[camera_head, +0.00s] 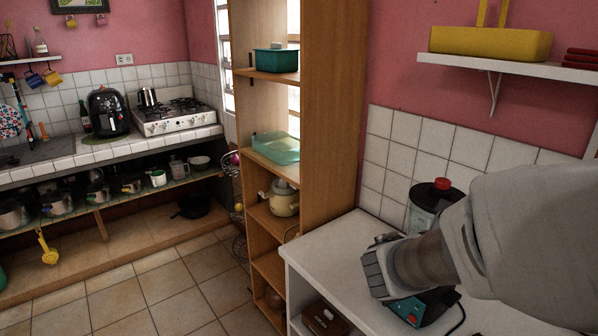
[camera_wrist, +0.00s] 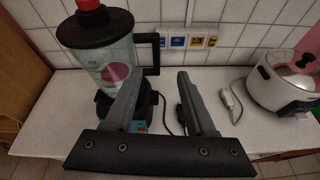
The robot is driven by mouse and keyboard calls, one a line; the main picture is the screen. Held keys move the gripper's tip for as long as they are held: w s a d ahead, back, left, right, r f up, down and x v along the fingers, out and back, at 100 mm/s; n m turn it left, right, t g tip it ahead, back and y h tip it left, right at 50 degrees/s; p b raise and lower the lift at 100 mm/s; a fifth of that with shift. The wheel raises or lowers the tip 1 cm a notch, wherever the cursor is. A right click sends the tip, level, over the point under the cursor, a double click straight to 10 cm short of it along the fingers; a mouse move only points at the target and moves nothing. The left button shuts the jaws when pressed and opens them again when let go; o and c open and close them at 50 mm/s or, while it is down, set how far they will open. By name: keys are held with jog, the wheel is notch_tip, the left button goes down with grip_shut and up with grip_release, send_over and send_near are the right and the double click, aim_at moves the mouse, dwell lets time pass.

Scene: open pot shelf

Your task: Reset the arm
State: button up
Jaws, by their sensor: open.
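My gripper (camera_wrist: 154,86) is open, with its two fingers apart and nothing between them in the wrist view. In the head view my gripper (camera_head: 376,270) hangs at the end of my arm, over the white counter (camera_head: 335,262). The blender (camera_wrist: 108,58) with a black lid and red cap stands behind and to the left of the fingers in the wrist view. It shows in part behind my arm in the head view (camera_head: 428,196). The left finger covers part of its base.
A white rice cooker (camera_wrist: 281,85) and a plug on a cord (camera_wrist: 231,98) lie right of the fingers. The wooden shelf (camera_head: 335,110) stands left of the counter. A yellow box (camera_head: 490,43) sits on a wall shelf (camera_head: 515,69). The tiled floor (camera_head: 165,295) is clear.

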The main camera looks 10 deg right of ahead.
jog(key=s+a+f+m+g+y, duration=0.1)
jog(key=s+a+m+g+y, duration=0.25)
jog(key=s+a+m, duration=0.7)
jog(key=a+r+m+t+y, duration=0.2)
jog(key=a+m+t+y, duration=0.1)
jog(key=a+m+y, duration=0.6)
jog(key=a+m, duration=0.2)
jog(key=a, duration=0.1)
jog(key=shift+w+r+m, duration=0.2)
jog(key=shift+w+m, duration=0.05)
jog(key=shift+m, duration=0.1)
jog(key=shift+c, duration=0.5)
jog(key=shift+d, duration=0.1)
